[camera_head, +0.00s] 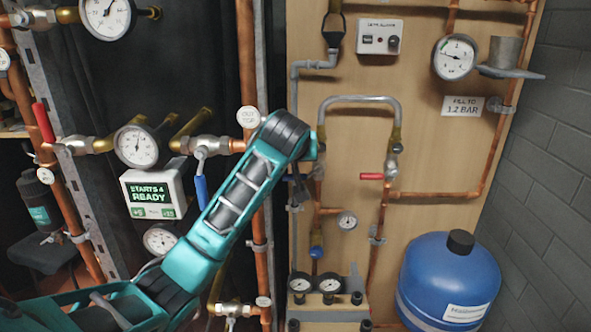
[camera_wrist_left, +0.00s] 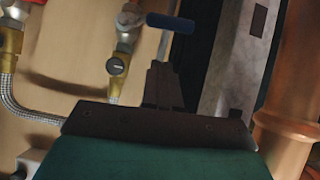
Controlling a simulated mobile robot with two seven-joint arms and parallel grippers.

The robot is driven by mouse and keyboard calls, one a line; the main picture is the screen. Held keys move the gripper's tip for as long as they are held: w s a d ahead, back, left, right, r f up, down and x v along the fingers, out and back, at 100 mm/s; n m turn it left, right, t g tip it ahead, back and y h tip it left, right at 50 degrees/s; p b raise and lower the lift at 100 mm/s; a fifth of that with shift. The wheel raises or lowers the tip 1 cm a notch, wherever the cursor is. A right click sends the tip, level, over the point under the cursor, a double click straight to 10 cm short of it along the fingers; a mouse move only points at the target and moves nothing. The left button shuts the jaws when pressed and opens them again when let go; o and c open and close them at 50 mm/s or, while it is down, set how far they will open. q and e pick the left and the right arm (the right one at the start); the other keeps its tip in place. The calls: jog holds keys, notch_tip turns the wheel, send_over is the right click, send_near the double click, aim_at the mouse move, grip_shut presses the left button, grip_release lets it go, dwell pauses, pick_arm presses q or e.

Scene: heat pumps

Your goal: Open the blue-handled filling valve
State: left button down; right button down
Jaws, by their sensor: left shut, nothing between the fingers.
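In the head view my left arm reaches across the middle, and the gripper (camera_head: 299,188) hangs before the wooden board, partly hidden by the wrist. A grey filling hose (camera_head: 360,99) loops above a red-handled valve (camera_head: 371,176). My right gripper is out of view.
Another blue lever (camera_head: 201,190) hangs left of my forearm. Copper pipes (camera_head: 384,225) run close around the gripper. A pressure gauge (camera_head: 455,57) with a "fill to 1.2 bar" sign (camera_head: 462,106) and a blue tank (camera_head: 447,280) stand on the right.

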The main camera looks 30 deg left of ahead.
aim_at(293, 178)
pick_arm(q)
jog(key=shift+w+f, duration=0.2)
jog(key=shift+f, duration=0.75)
jog(key=shift+w+f, duration=0.2)
jog(key=shift+f, duration=0.75)
jog(key=shift+s+a+f, duration=0.15)
jog(key=shift+f, duration=0.3)
jog(key=shift+s+a+f, duration=0.1)
jog(key=shift+f, duration=0.3)
jog(key=shift+s, duration=0.1)
jog(key=v, duration=1.3)
jog(key=shift+r, duration=0.15)
